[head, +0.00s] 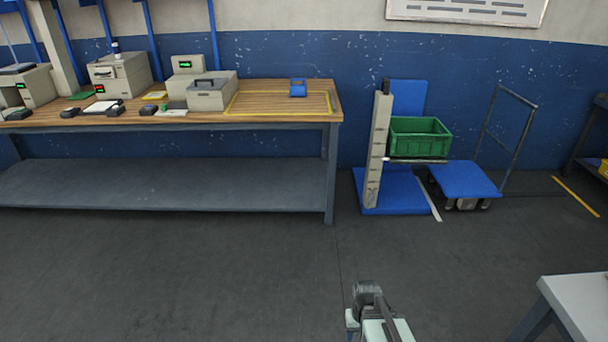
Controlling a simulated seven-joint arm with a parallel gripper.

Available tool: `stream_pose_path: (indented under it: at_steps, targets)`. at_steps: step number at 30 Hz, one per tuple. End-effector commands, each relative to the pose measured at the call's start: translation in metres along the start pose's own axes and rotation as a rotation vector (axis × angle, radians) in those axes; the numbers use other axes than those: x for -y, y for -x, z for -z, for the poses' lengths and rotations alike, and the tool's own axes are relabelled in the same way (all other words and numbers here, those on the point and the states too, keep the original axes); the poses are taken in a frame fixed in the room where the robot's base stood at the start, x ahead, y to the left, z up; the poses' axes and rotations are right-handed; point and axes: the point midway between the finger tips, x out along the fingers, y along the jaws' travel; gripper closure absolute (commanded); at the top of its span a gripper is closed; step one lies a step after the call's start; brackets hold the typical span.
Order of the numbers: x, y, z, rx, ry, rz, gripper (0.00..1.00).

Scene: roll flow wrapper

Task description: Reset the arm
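My arm shows at the bottom centre-right of the head view, over the bare floor. Its visible end (368,296) is a dark grey joint with pale green-white links below it. I cannot make out the gripper's fingers, so I cannot tell whether it is open or shut or holds anything. Nothing touches the visible part of my arm.
A wooden workbench (285,115) with several devices stands at the back left. A green crate (420,137) sits on a blue lift stand (390,190), beside a blue cart (464,180). A pale table corner (585,305) is at lower right. The middle floor is clear.

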Motion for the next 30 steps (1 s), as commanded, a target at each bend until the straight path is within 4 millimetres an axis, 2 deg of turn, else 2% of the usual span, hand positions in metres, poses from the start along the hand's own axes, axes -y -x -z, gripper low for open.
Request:
stream_pose_path:
  at_steps: [8,18,24,30]
  targets:
    - [-0.001,-0.061,-0.057,0.136,-0.002,0.000,0.47]
    - [-0.001,-0.129,-0.142,0.312,-0.003,0.000,0.47]
    - [-0.001,-0.159,-0.194,0.409,-0.004,0.000,0.47]
    - [-0.001,-0.176,-0.229,0.474,-0.005,0.001,0.47]
